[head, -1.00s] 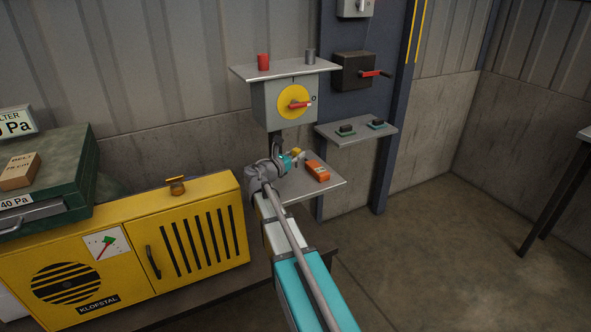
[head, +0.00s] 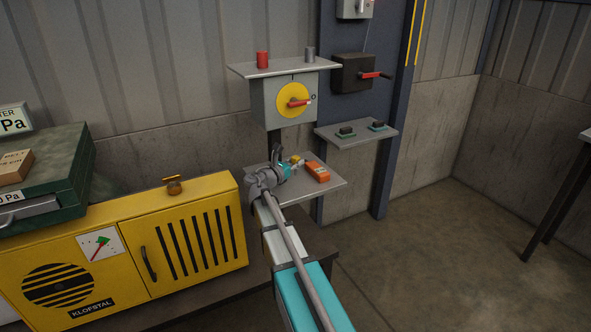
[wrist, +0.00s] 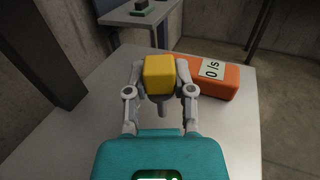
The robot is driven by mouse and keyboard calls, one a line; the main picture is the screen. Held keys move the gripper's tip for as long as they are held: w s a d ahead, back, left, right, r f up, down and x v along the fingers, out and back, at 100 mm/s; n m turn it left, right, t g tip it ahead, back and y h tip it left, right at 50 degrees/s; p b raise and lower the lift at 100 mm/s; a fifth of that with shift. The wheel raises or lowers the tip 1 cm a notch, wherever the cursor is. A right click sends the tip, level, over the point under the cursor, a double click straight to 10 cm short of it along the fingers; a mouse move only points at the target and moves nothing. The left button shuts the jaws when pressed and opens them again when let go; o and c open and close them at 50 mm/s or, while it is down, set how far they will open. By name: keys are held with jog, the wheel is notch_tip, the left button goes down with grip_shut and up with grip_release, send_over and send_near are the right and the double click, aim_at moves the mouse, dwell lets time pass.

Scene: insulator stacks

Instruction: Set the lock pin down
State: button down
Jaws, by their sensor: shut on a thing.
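The lock pin (wrist: 159,75) has a yellow block head and a thin grey shank pointing down. My gripper (wrist: 160,88) is shut on it, one finger on each side of the yellow head. In the head view my gripper (head: 291,164) is over the lower grey shelf (head: 325,188), with the yellow head (head: 295,159) at its far end. The pin is upright, low over the shelf; I cannot tell whether its tip touches.
An orange meter (head: 317,172) lies on the shelf just right of the pin, close to the right finger. A switch box (head: 270,103) with a red handle hangs above. A side shelf (head: 360,138) is behind. Bare shelf surface lies left and front.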

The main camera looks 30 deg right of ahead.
jog(key=shift+f+b, duration=0.3)
jog(key=shift+f, duration=0.2)
jog(key=shift+c, duration=2.3)
grip_release()
jog(key=shift+r, duration=0.2)
jog(key=v, duration=1.2)
